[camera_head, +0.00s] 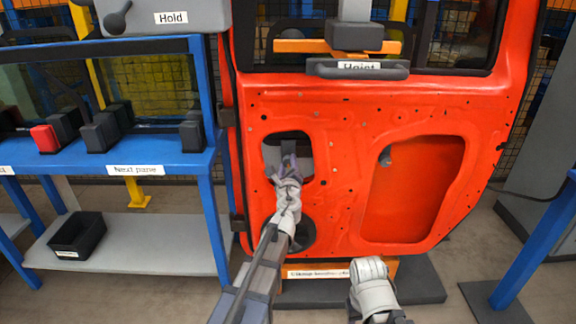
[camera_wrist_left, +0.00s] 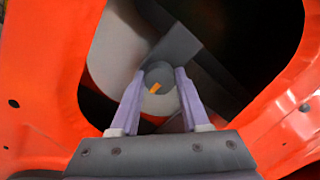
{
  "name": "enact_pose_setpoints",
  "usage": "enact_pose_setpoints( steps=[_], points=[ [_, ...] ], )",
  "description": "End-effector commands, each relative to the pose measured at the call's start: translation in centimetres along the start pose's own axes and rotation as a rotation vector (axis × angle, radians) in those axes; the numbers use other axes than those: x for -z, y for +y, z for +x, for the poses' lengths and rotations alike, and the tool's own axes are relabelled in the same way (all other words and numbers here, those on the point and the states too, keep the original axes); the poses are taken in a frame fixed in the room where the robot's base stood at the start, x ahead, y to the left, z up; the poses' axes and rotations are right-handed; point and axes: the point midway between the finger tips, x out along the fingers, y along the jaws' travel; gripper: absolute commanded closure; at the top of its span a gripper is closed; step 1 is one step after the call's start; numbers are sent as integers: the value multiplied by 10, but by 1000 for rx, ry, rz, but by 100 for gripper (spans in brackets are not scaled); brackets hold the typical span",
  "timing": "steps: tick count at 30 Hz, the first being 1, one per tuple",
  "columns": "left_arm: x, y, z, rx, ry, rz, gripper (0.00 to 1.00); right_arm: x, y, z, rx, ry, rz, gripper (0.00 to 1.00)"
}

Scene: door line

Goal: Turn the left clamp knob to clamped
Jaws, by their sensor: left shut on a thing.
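The red door (camera_head: 345,110) hangs upright in front of me. My left gripper (camera_head: 289,160) reaches into the door's upper left opening. In the left wrist view its two pale purple fingers (camera_wrist_left: 158,90) are shut on a round dark grey knob (camera_wrist_left: 158,72), one finger on each side. The knob carries an orange mark that slants up to the right. A dark grey plate (camera_wrist_left: 178,48) stands just behind and above the knob. In the head view the gripper hides the knob. My right arm shows low in the head view, but its fingers do not show.
A blue bench (camera_head: 150,152) labelled "Next pane" stands at the left with dark holders and a red block (camera_head: 46,138). A black bin (camera_head: 78,234) sits on its lower shelf. A grey bar labelled "Hoist" (camera_head: 357,69) crosses the door's window. A blue post (camera_head: 535,245) stands at the right.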

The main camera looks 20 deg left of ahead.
Motion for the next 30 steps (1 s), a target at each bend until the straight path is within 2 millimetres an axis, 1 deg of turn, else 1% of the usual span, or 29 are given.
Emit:
enact_pose_setpoints(
  steps=[4,5,12,19,23,26,30],
  points=[
    [0,-1,0,1,1,3,100,0,0,0,0,0,0,46],
    [0,-1,0,1,1,3,52,0,0,0,0,0,0,46],
    [0,0,0,1,0,1,25,0,0,0,0,0,0,46],
    [0,0,0,0,0,1,24,0,0,0,0,0,0,46],
    [0,0,-4,0,0,0,24,0,0,0,0,0,0,46],
    [0,0,-13,1,0,0,24,0,0,0,0,0,0,46],
    [0,0,-32,1,1,1,24,0,0,0,0,0,0,46]
  ],
)
